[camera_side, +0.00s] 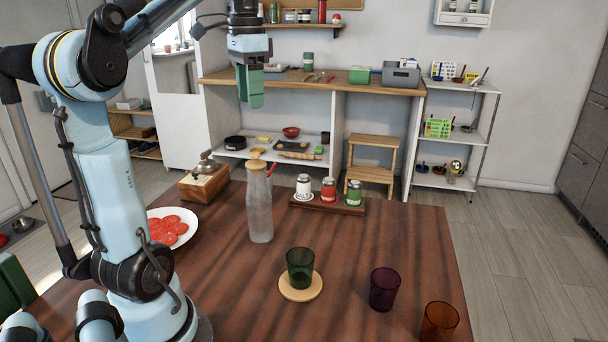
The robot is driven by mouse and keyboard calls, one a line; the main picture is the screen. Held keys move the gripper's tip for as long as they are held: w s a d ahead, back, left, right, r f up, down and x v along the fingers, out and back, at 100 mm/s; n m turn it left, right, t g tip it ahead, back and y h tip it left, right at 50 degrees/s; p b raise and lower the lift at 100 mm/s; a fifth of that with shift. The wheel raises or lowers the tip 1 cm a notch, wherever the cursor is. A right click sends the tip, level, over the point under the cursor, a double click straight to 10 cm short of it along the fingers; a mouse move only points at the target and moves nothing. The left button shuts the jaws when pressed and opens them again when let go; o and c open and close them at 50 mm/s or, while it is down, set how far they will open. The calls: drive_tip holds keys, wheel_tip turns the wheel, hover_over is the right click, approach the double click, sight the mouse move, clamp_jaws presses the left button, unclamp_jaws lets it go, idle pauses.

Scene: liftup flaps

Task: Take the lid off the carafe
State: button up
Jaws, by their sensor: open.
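The carafe (260,205) is a tall clear glass bottle standing upright on the wooden table. Its tan lid (256,161) sits on its mouth. My gripper (255,102) hangs pointing down, high above the lid, with clear space between them. Its green fingers look close together from this side angle and hold nothing that I can see.
A green glass (300,268) stands on a round coaster (287,289), with purple (384,289) and amber (439,321) glasses to the right. Behind the carafe are a jar tray (350,207) and a wooden box (198,188). A plate of tomato slices (189,238) lies left.

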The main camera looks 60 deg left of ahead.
sight(255, 153)
drive_tip(key=shift+f, duration=5.95)
clamp_jaws()
